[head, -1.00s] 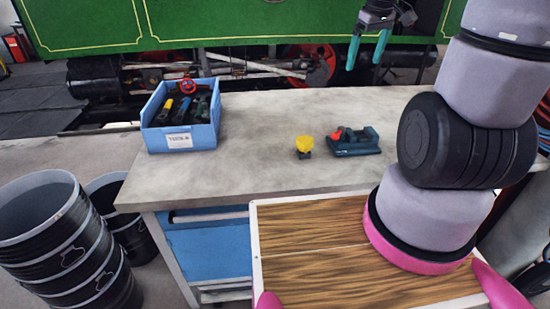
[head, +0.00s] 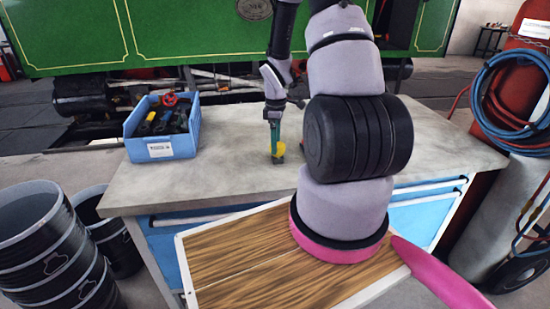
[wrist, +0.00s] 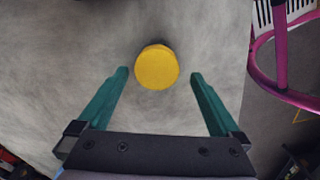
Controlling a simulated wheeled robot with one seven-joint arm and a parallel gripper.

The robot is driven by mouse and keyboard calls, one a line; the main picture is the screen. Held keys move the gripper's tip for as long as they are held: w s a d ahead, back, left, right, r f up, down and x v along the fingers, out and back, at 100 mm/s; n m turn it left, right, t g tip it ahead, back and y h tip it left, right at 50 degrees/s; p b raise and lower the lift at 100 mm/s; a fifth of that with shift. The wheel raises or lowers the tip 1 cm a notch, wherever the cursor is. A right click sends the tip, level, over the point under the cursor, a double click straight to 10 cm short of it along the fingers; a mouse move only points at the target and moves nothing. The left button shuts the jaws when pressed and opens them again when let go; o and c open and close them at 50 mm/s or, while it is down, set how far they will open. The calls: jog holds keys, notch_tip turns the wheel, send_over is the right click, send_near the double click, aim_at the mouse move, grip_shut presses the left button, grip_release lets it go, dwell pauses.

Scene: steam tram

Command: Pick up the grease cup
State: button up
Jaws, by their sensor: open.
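The grease cup (head: 279,149) is a small yellow cup standing on the grey workbench (head: 230,172), partly hidden behind my gripper in the head view. In the wrist view its round yellow top (wrist: 156,67) lies between the lines of the two green fingers, slightly beyond their tips. My gripper (head: 275,150) points down at the cup in the head view. In the wrist view my gripper (wrist: 158,75) is open, with bare bench showing between each finger and the cup.
A blue tool box (head: 162,126) holding tools stands on the bench's left. My arm hides part of the bench at right, including where the teal device stood. Black buckets (head: 45,245) stand at lower left. A red cylinder with blue hoses (head: 515,95) is at right.

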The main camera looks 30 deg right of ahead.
jog(key=f, duration=0.5)
jog(key=shift+d+f, duration=0.35)
jog(key=shift+f, duration=0.05)
grip_shut()
